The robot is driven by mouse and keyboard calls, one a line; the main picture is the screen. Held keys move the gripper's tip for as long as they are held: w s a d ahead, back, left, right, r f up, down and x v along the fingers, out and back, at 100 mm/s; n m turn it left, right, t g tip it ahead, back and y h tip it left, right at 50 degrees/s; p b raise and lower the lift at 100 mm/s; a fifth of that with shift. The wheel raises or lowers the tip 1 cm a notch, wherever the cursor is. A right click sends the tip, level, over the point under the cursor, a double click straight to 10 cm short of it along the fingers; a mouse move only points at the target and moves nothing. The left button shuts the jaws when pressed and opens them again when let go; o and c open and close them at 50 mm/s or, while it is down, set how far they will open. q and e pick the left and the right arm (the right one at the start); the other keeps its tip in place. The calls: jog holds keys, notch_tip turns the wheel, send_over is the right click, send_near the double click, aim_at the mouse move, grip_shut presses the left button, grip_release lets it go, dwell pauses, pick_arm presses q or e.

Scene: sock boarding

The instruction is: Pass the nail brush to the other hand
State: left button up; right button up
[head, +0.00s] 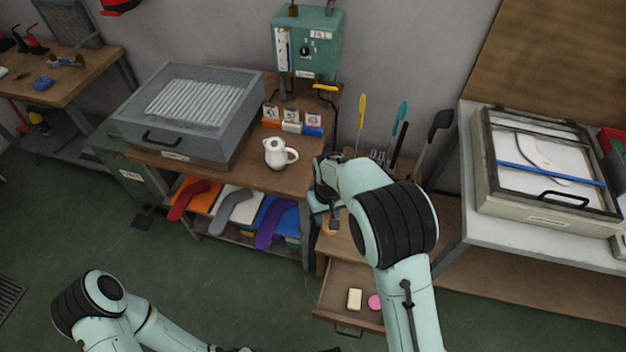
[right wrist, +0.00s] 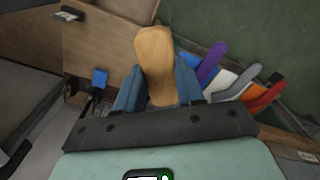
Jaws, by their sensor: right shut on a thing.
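My right gripper (head: 328,205) is over the small wooden stand right of the middle bench, pointing down and partly hidden by its own arm. In the right wrist view, its two blue fingers are shut on the nail brush (right wrist: 155,62), a tan wooden piece with a rounded end reaching out beyond the fingertips. In the head view only a small tan bit of the brush (head: 331,230) shows below the gripper. Its bristles cannot be made out. My left arm comes in at the bottom left; its gripper lies below the picture's edge.
An open drawer (head: 336,310) holds a cream bar (head: 354,299) and a pink round piece (head: 375,302). A white jug (head: 279,153) stands on the middle bench. Coloured socks (head: 236,208) lie on the shelf below. Upright tools (head: 361,112) stand behind my right arm.

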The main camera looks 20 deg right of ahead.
jog(key=w+a+r+n, duration=0.4)
jog(key=a+r+n, duration=0.4)
jog(key=a, duration=0.4)
pick_arm(q)
jog(key=w+d+r+n+t+h, duration=0.2)
jog(key=w+d+r+n+t, duration=0.2)
jog(key=w+n, duration=0.2)
jog(key=w+d+r+n+t+h, duration=0.2)
jog(key=w+d+r+n+t, duration=0.1)
jog(key=w+n, duration=0.35)
jog(key=w+r+n+t+h, duration=0.1)
jog(key=w+r+n+t, duration=0.4)
jog(key=r+n, duration=0.3)
jog(key=w+r+n+t+h, duration=0.1)
jog(key=w+r+n+t, duration=0.35)
jog(key=r, duration=0.45)
pick_arm(e)
jog(key=w+a+f+n, duration=0.3)
jog(key=n, duration=0.1)
jog(key=shift+w+f, duration=0.3)
jog(key=shift+s+a, duration=0.1)
jog(key=shift+a, duration=0.05)
pick_arm(q)
jog(key=x, duration=1.1)
jog(key=shift+w+n, duration=0.4)
jog(key=shift+w, duration=0.2)
